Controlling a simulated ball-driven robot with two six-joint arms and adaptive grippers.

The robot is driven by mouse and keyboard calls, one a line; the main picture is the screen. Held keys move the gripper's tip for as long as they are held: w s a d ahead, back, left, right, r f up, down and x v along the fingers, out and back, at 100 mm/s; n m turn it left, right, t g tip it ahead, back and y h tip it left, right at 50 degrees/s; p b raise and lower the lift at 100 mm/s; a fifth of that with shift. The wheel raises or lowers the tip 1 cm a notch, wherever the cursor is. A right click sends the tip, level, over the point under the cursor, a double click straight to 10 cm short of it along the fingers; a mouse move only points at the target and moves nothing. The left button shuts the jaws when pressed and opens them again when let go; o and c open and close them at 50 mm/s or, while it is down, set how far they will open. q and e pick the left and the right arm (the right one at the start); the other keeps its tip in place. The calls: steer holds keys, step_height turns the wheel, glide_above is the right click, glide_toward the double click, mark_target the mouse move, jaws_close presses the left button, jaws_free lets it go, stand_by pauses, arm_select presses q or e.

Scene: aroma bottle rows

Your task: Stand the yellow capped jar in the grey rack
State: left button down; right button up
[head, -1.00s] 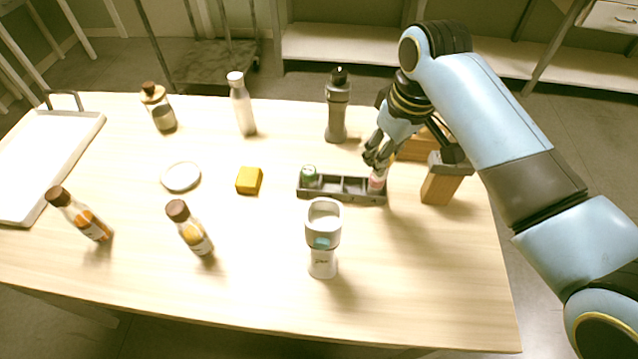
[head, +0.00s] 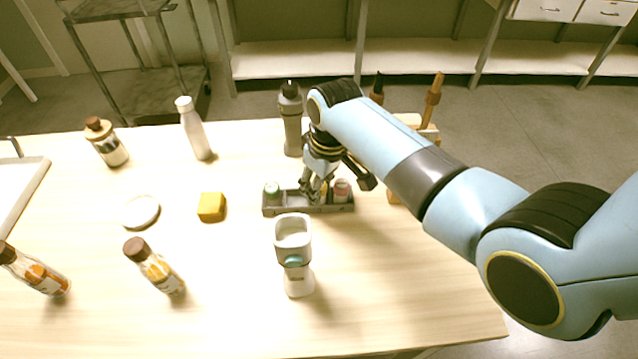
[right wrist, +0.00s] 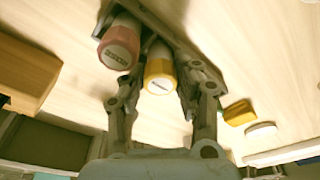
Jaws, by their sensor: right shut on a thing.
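The yellow capped jar (right wrist: 160,75) is between the fingers of my right gripper (head: 318,190), which is shut on it. The jar is mostly hidden by the fingers in the head view. It is over or in a middle compartment of the grey rack (head: 330,209); I cannot tell whether its base touches the rack floor. A pink capped jar (head: 341,190) stands in the rack's right end, close beside my gripper, and shows in the right wrist view (right wrist: 118,45). A green capped jar (head: 272,191) stands in the left end. My left gripper is not in view.
A white dispenser-like cup (head: 294,255) stands in front of the rack and a dark grey bottle (head: 291,120) behind it. A yellow block (head: 211,207) and a white dish (head: 140,212) lie to the left. Several bottles stand further left. The front right table is clear.

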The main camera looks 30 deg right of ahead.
steer(key=shift+f, duration=0.1)
steer(key=o, duration=0.9)
steer(key=shift+o, duration=0.2)
step_height(320, 180, up, 12)
steer(key=s+p, duration=0.1)
steer(key=shift+s+d, duration=0.25)
steer(key=shift+s, duration=0.1)
